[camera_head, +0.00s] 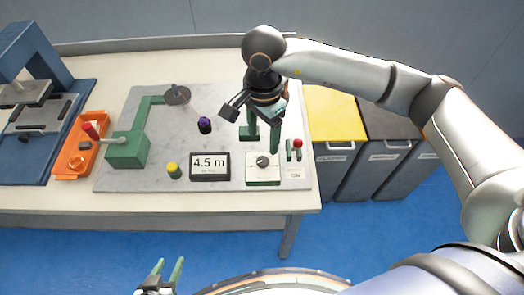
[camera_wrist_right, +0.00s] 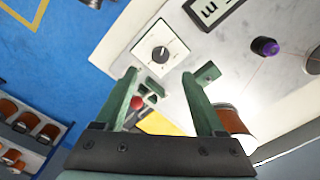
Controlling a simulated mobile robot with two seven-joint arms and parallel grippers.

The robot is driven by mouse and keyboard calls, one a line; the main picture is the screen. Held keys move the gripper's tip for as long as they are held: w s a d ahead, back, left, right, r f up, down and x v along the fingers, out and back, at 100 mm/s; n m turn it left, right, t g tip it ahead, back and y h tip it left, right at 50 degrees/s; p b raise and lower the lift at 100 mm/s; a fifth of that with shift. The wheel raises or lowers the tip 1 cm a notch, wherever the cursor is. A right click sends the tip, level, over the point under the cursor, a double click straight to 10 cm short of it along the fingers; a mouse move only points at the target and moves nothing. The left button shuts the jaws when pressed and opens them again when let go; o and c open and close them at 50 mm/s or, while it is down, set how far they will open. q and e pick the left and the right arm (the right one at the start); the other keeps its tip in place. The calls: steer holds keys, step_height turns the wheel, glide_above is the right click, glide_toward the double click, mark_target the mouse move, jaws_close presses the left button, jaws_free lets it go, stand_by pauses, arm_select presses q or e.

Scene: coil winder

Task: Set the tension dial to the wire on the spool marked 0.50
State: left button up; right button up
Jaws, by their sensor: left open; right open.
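The tension dial (camera_head: 263,161) is a dark round knob on a white panel at the slab's front right. The right wrist view shows the dial (camera_wrist_right: 160,53) with its scale, too small to read. My right gripper (camera_head: 264,140) is open and empty above and behind the dial, fingers pointing down. In its wrist view the right gripper (camera_wrist_right: 159,74) has its fingertips apart, with the dial beyond them, untouched. A copper-coloured spool (camera_wrist_right: 228,119) stands beside one finger; no marking is legible on it. My left gripper (camera_head: 170,272) is open and empty in front of the table.
A display (camera_head: 210,165) reading 4.5 m is left of the dial; a red-topped lever (camera_head: 297,144) is right. Yellow (camera_head: 174,170) and purple (camera_head: 204,125) knobs, a green winder (camera_head: 127,149) and an orange tray (camera_head: 76,160) lie leftward. More copper spools (camera_wrist_right: 26,121) sit in racks.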

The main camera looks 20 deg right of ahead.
mark_target(263, 160)
step_height(263, 160, down, 9)
steer(key=shift+r+p, duration=0.15)
steer(key=shift+p, duration=0.3)
jaws_close()
stand_by(0.4)
